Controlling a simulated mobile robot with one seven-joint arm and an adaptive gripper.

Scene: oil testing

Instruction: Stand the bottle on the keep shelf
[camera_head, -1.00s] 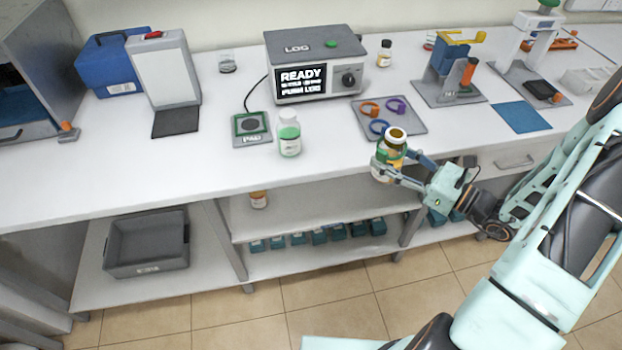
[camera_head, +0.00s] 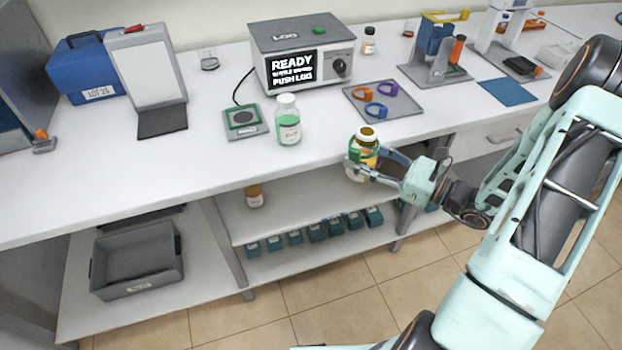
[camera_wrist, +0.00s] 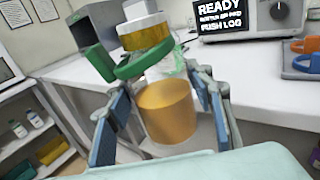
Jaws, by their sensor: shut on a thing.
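My gripper (camera_head: 372,172) is shut on an open-topped bottle (camera_head: 361,165) of amber oil with a green ring round its neck. It holds the bottle near upright in front of the bench edge, at about bench-top height. In the wrist view the bottle (camera_wrist: 166,112) fills the middle between the fingers, and the green ring (camera_wrist: 130,68) shows on it. Below the bench is an upper shelf (camera_head: 300,207) with a small amber bottle (camera_head: 255,196) at its left part. Whether this is the keep shelf I cannot read.
A bottle with green liquid (camera_head: 288,122) stands near the bench front, beside a pad (camera_head: 242,121). The LOG box (camera_head: 300,55) and a tray of coloured rings (camera_head: 385,103) stand behind. Several teal boxes (camera_head: 317,232) line the lower shelf. A grey bin (camera_head: 137,262) stands lower left.

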